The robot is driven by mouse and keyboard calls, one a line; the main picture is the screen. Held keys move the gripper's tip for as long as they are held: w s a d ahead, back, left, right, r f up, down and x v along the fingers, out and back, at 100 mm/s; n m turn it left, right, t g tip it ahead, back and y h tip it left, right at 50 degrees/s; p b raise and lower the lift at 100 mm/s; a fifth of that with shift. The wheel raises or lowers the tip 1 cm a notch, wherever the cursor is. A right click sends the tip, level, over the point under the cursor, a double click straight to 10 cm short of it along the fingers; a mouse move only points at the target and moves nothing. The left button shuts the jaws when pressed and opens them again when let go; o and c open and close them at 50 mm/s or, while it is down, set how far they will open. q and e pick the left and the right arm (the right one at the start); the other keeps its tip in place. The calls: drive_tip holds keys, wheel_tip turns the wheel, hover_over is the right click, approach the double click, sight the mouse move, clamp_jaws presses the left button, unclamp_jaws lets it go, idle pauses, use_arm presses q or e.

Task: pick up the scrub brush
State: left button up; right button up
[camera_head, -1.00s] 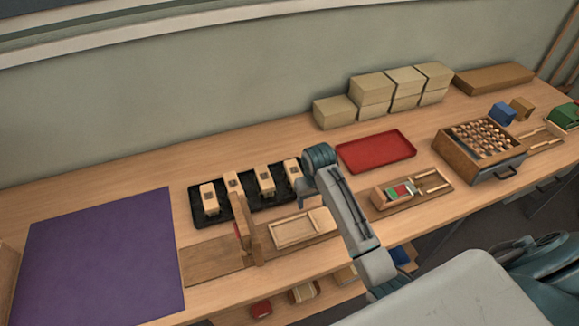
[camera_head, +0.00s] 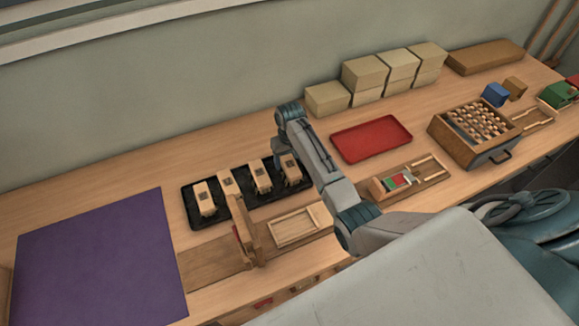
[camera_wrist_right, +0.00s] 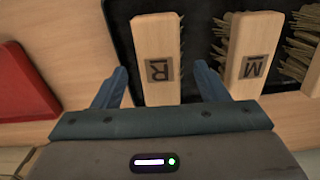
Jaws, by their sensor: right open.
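Several scrub brushes with pale wooden blocks stand in a black tray (camera_head: 230,213) in the head view. The rightmost brush, marked R (camera_head: 291,169), also shows in the right wrist view (camera_wrist_right: 155,38). Beside it is a brush marked M (camera_head: 260,176), which the wrist view also shows (camera_wrist_right: 252,45) with bristles along its sides. My right gripper (camera_wrist_right: 159,82) is open, with one finger to each side of the R block and gaps between. In the head view the gripper (camera_head: 284,152) is at the R brush, its fingers mostly hidden. My left gripper is not in view.
A red tray (camera_head: 370,139) lies to the right of the black tray. A wooden fixture (camera_head: 245,232) and a shallow wooden frame (camera_head: 293,228) are in front. A purple mat (camera_head: 95,255) lies at left. Stacked boxes (camera_head: 364,75) stand along the wall.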

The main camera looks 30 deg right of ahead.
sight(290, 164)
wheel_tip(290, 164, down, 3)
drive_tip(key=shift+s+f+p, duration=0.1)
drive_tip(key=shift+p, duration=0.4)
drive_tip(key=shift+f, duration=0.35)
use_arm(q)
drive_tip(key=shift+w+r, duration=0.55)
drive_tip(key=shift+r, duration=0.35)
use_arm(e)
drive_tip(key=c, duration=1.1)
